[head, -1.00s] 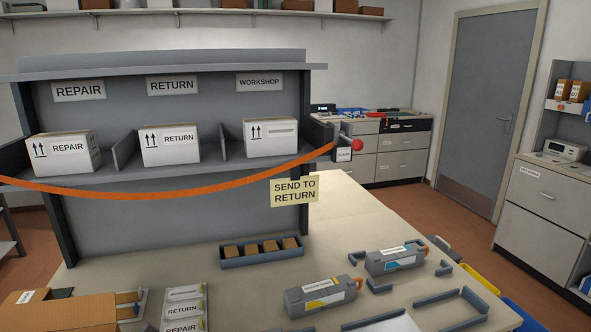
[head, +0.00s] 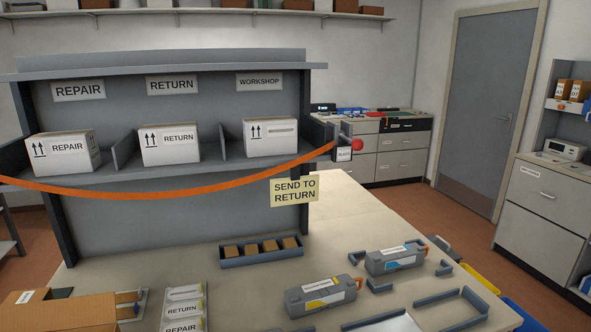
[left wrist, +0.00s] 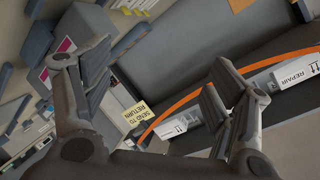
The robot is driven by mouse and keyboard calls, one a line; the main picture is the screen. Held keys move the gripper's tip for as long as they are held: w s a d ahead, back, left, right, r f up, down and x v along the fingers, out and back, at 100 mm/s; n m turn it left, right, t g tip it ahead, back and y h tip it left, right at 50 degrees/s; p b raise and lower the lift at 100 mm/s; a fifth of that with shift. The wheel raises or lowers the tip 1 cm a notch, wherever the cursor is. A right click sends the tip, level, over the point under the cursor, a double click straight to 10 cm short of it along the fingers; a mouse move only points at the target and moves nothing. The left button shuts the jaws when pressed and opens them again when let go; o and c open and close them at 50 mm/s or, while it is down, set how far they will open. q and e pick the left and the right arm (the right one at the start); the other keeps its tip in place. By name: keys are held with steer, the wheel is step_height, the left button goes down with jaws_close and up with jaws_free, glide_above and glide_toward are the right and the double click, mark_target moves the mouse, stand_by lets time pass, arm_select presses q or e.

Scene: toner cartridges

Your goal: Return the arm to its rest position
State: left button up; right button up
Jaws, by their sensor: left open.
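My left gripper (left wrist: 152,95) shows in the left wrist view, its two dark fingers spread apart with nothing between them. Beyond it hang the orange strap (left wrist: 185,98) and the yellow SEND TO RETURN note (left wrist: 136,113), seen tilted. Neither gripper shows in the head view. There, a cartridge with a yellow label (head: 318,297) and one with a blue label (head: 394,261) lie on the table. White REPAIR (head: 68,153), RETURN (head: 170,144) and WORKSHOP (head: 270,137) boxes stand in the shelf bays. My right gripper is in neither view.
The orange strap (head: 190,197) sags across the shelf front. A tray of small brown blocks (head: 262,260) sits at the shelf foot. An open cardboard box (head: 70,312) and label cards (head: 182,310) lie at the front left. The table (head: 345,210) is bare at the back right.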

arm_select(q)
steer(key=s+d+f+n+g+h, duration=0.25)
steer(key=s+d+f+g, duration=0.2)
steer(key=s+f, duration=0.35)
steer(key=s+d+f+n+g+h, duration=0.1)
steer(key=s+d+f+n+g, duration=0.2)
steer(key=s+f+g, duration=0.55)
steer(key=s+f+t, duration=0.1)
steer(key=s+f, duration=0.1)
steer(key=f, duration=1)
steer(key=s+f, duration=0.2)
steer(key=f, duration=1)
steer(key=s+a+f, duration=0.1)
steer(key=s+f, duration=0.6)
steer(key=s, duration=0.1)
steer(key=s+a+f+g, duration=0.1)
steer(key=s+a+f, duration=0.1)
steer(key=s+f, duration=0.6)
steer(key=shift+s+a+y, duration=0.25)
steer(key=shift+y, duration=0.1)
